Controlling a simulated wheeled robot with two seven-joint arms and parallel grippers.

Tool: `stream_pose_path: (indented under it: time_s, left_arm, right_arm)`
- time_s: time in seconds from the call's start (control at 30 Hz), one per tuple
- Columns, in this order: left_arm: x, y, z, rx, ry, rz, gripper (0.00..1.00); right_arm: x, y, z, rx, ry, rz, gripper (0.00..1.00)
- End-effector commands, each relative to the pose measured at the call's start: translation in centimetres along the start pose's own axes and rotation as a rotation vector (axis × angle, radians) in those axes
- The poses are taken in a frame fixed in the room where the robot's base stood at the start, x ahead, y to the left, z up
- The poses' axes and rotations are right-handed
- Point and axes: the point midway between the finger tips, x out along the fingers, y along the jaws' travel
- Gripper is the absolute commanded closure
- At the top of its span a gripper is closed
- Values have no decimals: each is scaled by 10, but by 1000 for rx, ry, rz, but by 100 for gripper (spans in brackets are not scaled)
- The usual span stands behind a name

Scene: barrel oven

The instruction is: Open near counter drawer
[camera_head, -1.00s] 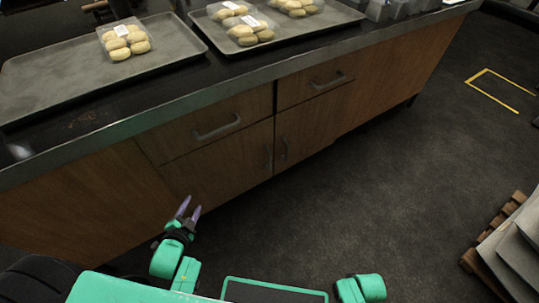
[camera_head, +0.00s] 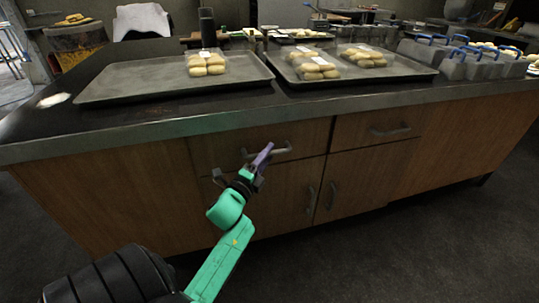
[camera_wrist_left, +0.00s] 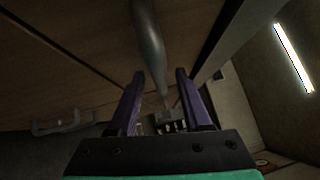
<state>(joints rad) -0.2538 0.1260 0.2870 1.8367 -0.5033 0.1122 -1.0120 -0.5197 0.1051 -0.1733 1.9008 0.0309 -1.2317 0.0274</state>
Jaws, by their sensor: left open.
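The near counter drawer (camera_head: 225,147) is the left wooden drawer under the worktop and looks shut. Its grey bar handle (camera_head: 282,151) is partly hidden behind my left gripper (camera_head: 264,154). My left gripper is open, with purple fingers right in front of this handle. In the left wrist view, the handle (camera_wrist_left: 149,45) runs down toward the gap between the two fingertips (camera_wrist_left: 160,73). I cannot tell whether a finger touches it. My right gripper is not in view.
A second drawer (camera_head: 350,130) with its own handle is to the right. Cupboard doors (camera_head: 290,200) with upright handles are below. Trays (camera_head: 130,85) with packed buns stand on the counter, and grey boxes (camera_head: 480,65) are at the right. Dark floor is clear in front.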

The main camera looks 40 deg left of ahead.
Motion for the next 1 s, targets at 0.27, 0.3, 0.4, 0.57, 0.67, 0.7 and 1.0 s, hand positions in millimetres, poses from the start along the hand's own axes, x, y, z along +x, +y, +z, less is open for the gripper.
stream_pose_path:
  time_s: [0.27,0.3,0.4,0.57,0.67,0.7,1.0]
  left_arm:
    - [13,0,0,-1,-1,2,51]
    - [13,0,0,-1,-1,2,51]
    - [13,0,0,-1,-1,1,70]
    - [12,0,0,-1,-1,1,100]
    - [12,0,0,-1,-1,1,100]
    - [12,0,0,-1,0,1,100]
    - [12,1,0,-1,0,2,100]
  right_arm:
    - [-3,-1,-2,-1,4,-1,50]
    - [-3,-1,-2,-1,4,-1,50]
    - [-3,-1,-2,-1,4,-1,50]
    - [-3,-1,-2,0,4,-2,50]
    - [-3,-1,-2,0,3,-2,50]
    - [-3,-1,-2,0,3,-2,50]
    - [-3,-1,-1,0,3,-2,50]
